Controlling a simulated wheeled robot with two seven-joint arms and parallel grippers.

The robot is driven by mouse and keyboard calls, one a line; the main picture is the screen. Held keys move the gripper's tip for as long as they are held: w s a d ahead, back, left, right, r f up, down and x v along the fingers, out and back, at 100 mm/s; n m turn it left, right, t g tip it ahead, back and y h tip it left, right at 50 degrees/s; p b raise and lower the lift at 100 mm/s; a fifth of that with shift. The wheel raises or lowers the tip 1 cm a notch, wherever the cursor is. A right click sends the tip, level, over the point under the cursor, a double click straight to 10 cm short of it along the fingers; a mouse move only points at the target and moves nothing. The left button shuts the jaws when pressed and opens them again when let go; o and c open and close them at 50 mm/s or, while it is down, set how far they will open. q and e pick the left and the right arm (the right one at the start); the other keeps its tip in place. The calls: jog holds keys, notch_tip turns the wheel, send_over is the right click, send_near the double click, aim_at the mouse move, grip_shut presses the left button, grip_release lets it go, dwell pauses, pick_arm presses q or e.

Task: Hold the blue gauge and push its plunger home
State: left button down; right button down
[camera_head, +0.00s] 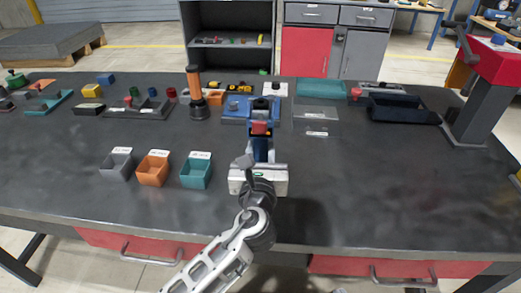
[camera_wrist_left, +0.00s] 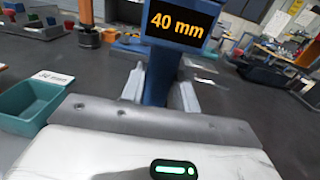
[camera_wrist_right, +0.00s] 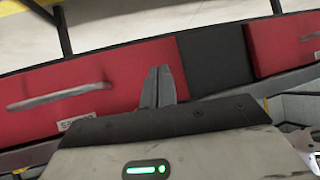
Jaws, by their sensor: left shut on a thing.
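My left gripper (camera_head: 261,164) is shut on the blue gauge (camera_head: 262,150) and holds it upright over the middle of the bench. In the left wrist view the fingers (camera_wrist_left: 160,92) clasp the gauge's blue body (camera_wrist_left: 158,82) from both sides, and its dark display reads "40 mm" in orange. A red part (camera_head: 260,128) shows near the gauge's top in the head view. I cannot make out the plunger clearly. My right gripper (camera_wrist_right: 158,88) shows only in the right wrist view. Its fingers are together and empty, in front of the red drawers.
Grey (camera_head: 117,165), orange (camera_head: 152,171) and teal (camera_head: 196,172) bins stand left of my left gripper. Behind the gauge lies a blue fixture (camera_head: 232,113); an orange-topped post (camera_head: 195,85) stands to its left. A dark tray (camera_head: 403,110) is at back right. The right front bench is clear.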

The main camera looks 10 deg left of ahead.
pick_arm(q)
jog(key=shift+f+b, duration=0.55)
jog(key=shift+f, duration=0.45)
pick_arm(e)
jog(key=shift+a+f, duration=0.1)
jog(key=shift+f, duration=0.35)
pick_arm(q)
jog(key=shift+f, duration=0.15)
pick_arm(e)
jog(key=shift+r, duration=0.15)
pick_arm(q)
jog(key=c, duration=1.7)
grip_release()
jog(key=shift+f, duration=0.1)
grip_shut()
jog(key=o, duration=0.7)
grip_release()
jog(key=shift+o, duration=0.2)
jog(key=shift+s, duration=0.15)
